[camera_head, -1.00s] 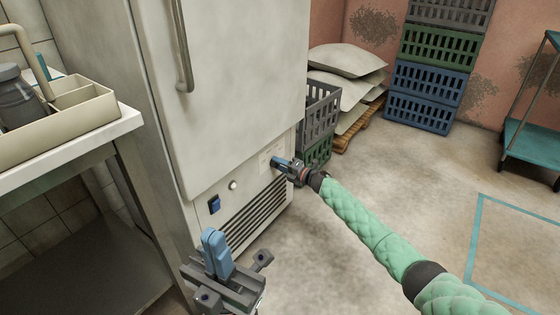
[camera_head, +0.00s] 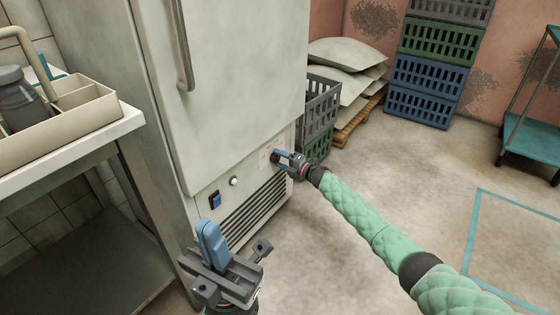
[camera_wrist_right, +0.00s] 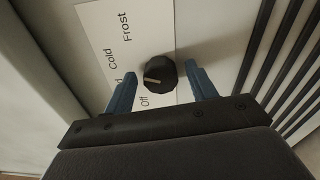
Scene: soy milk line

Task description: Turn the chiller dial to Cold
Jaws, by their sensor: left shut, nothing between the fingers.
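The chiller dial is a dark round knob (camera_wrist_right: 159,76) with a pale mark, on a white label plate (camera_wrist_right: 96,22). The plate reads "Off", a partly hidden word ending in "d", "Cold" and "Frost". The mark points left in the right wrist view, toward the partly hidden word. My right gripper (camera_wrist_right: 161,72) is open, with one blue finger on each side of the dial and visible gaps. In the head view, the right gripper (camera_head: 280,157) is at the chiller's (camera_head: 235,95) lower front and hides the dial. My left gripper (camera_head: 205,226) is shut and empty before the chiller.
A blue switch (camera_head: 215,201), a white round button (camera_head: 234,181) and a vent grille (camera_head: 252,210) are on the chiller's lower panel. Grey and green crates (camera_head: 320,105) stand close right of the chiller. A counter (camera_head: 75,140) is at left.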

